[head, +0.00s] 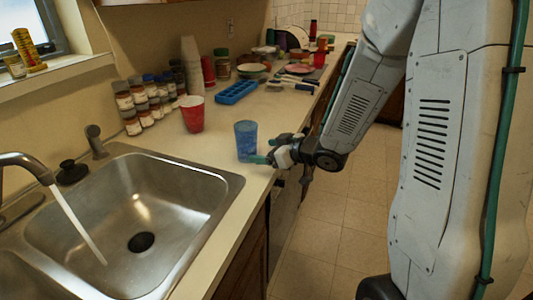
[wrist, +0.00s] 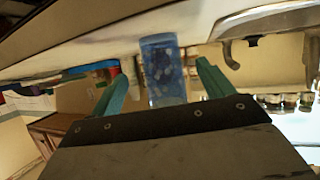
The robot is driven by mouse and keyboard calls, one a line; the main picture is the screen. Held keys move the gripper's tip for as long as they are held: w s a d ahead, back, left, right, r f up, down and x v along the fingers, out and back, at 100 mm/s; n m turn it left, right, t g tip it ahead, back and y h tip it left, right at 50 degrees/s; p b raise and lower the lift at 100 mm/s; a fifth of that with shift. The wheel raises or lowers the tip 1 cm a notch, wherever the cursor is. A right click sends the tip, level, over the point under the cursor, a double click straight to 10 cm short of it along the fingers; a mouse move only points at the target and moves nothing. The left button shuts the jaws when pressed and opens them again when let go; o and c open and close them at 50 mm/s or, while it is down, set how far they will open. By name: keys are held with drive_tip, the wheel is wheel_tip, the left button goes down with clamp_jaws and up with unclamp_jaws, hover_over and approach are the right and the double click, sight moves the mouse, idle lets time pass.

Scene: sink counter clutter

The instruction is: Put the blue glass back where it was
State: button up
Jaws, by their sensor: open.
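The blue glass (head: 246,140) stands upright on the counter near its front edge, to the right of the sink. My gripper (head: 262,159) is at the glass from the right, low down, with one green finger showing against its lower part. In the wrist view the glass (wrist: 163,72) shows between the two open green fingers (wrist: 166,88), with a gap visible on each side. Whether a finger touches the glass cannot be told.
The sink (head: 140,210) with running water lies to the left. A red cup (head: 193,115) stands behind the glass, and a blue tray (head: 236,93) lies farther back. Several spice jars (head: 145,103) line the wall. Counter around the glass is clear.

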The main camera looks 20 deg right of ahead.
drive_tip(key=s+d+r+m+g+h, duration=0.3)
drive_tip(key=s+d+r+m+h, duration=0.1)
drive_tip(key=s+d+r+h, duration=0.4)
drive_tip(key=s+a+r+g, duration=0.1)
drive_tip(key=s+a+g, duration=0.1)
drive_tip(key=s, duration=0.6)
drive_tip(key=s+a+r+m+g, duration=0.1)
drive_tip(key=s+a+r+g, duration=0.1)
drive_tip(key=s, duration=0.6)
drive_tip(key=s+a+r+m+g+y, duration=0.1)
drive_tip(key=s+a+g, duration=0.2)
drive_tip(key=s, duration=0.5)
drive_tip(key=shift+a+r+g, duration=0.25)
drive_tip(key=shift+a+g, duration=0.05)
drive_tip(key=shift+a, duration=0.4)
drive_tip(key=shift+a, duration=0.1)
